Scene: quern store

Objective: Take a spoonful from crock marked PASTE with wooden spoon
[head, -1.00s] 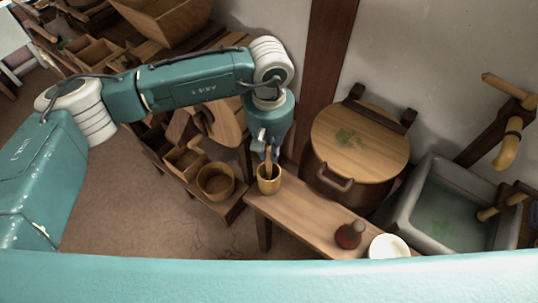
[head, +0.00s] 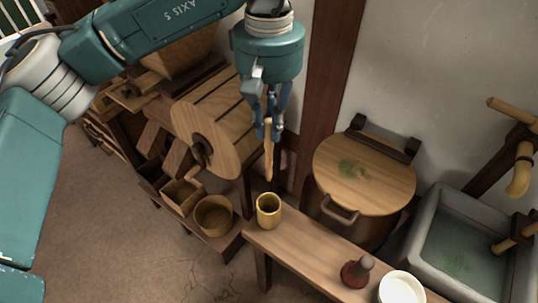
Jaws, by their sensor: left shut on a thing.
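My left gripper (head: 269,132) points down and is shut on a slim wooden spoon (head: 269,160), which hangs upright below the fingers. The spoon's lower end is above and apart from a yellow cup (head: 268,213) on the left end of the bench. The gripper hides the spoon's upper part. I can read no PASTE mark on any vessel, so I cannot tell which one is the crock. My right gripper is not in view.
The wooden bench (head: 310,255) also holds a dark red stoppered bottle (head: 355,274) and a white bowl (head: 402,290). A lidded wooden tub (head: 362,180) and a grey sink (head: 430,215) stand behind it. Wooden bins (head: 182,195) and a round bowl (head: 213,215) are left.

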